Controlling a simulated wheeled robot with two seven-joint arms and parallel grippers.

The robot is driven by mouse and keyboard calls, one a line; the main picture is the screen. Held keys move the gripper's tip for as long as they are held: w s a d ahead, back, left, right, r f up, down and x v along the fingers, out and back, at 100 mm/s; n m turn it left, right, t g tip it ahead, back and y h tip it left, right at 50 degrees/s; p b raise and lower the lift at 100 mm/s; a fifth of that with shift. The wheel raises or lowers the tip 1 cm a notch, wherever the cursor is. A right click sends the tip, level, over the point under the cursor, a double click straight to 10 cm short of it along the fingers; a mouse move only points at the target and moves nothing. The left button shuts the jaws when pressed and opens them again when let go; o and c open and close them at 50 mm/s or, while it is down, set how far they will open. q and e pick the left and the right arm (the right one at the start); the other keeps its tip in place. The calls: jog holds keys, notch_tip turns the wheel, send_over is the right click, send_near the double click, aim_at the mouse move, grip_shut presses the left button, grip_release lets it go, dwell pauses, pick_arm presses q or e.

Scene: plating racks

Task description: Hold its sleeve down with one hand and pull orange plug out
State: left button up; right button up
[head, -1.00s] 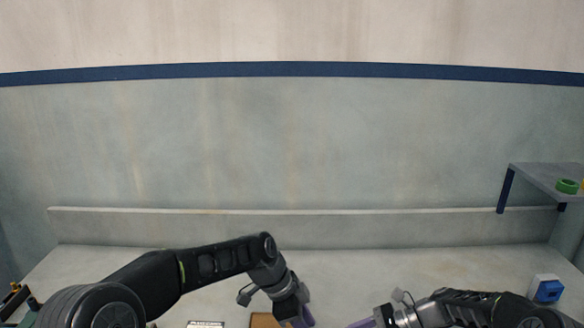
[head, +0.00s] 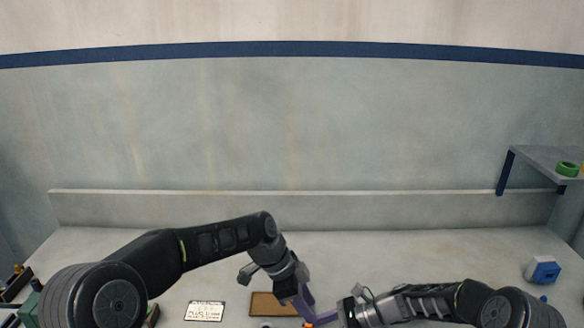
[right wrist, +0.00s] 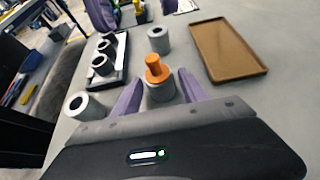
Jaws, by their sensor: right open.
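The orange plug (right wrist: 155,68) stands upright in a grey round sleeve (right wrist: 160,91) in the right wrist view. The purple fingers of my right gripper (right wrist: 161,82) are open, one on each side of this sleeve; I cannot tell whether they touch it. In the head view my right gripper (head: 328,318) comes in low from the right. A bit of orange (head: 309,325) shows at the bottom edge there. My left gripper (head: 306,304) points down close above that spot, near the right one. Its purple fingers appear apart and empty at the top of the right wrist view.
A brown tray (right wrist: 228,22) lies beside the sleeve. A dark rack (right wrist: 121,60) with grey sleeves stands on the other side, with loose grey sleeves (right wrist: 158,34) nearby. A white card (head: 205,310) lies on the table.

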jog(key=shift+a+f, duration=0.1)
jog(key=shift+a, duration=0.1)
jog(key=shift+c, duration=0.5)
grip_shut()
dwell(0.8)
jog(key=shift+o, duration=1.5)
grip_release()
grip_shut()
